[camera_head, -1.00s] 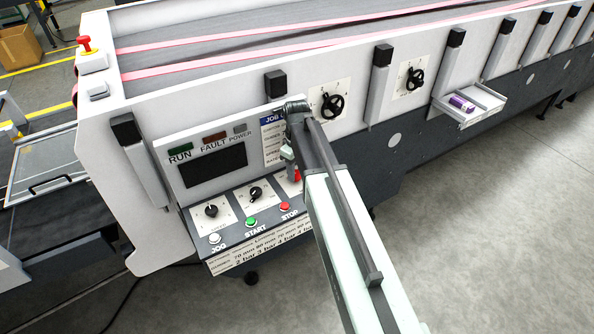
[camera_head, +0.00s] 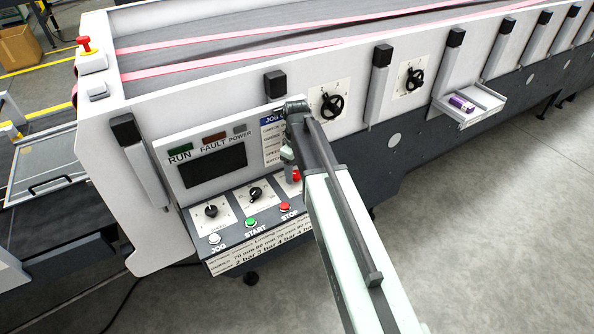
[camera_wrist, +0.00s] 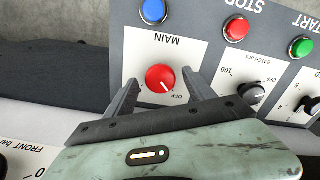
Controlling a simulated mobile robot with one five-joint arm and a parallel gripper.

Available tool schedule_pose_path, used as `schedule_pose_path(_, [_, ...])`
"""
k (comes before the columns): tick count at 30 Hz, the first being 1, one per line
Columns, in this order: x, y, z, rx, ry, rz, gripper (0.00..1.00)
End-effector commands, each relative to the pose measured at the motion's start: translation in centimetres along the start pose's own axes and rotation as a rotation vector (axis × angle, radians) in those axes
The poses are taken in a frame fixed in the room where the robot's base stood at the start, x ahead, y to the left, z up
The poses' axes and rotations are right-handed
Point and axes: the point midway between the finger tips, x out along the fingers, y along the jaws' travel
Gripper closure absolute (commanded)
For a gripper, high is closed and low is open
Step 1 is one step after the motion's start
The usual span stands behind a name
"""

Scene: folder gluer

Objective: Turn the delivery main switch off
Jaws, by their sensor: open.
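The main switch (camera_wrist: 160,78) is a round red knob on a white plate marked MAIN, seen upside down in the wrist view. A pale mark on the knob points to the lower right, toward the printed OFF. My gripper (camera_wrist: 161,77) is open, with one finger on each side of the knob. I cannot tell whether the fingers touch it. In the head view, my arm hides most of the switch, and a bit of red (camera_head: 295,175) shows beside my gripper.
Near the switch are a blue button (camera_wrist: 153,11), a red STOP button (camera_wrist: 236,29), a green START button (camera_wrist: 301,47) and a black batch knob (camera_wrist: 251,93). The display (camera_head: 213,167) stands above the panel. A small tray (camera_head: 480,108) juts out at the right.

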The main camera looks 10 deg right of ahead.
Motion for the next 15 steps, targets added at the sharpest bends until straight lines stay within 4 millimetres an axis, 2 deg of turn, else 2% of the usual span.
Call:
schedule_pose_path(5, [-1.6, 0.0, 0.0, 0.000, 0.000, 0.000, 0.37])
schedule_pose_path(15, [-7.5, 0.0, -0.1, 0.000, 0.000, 0.000, 0.37])
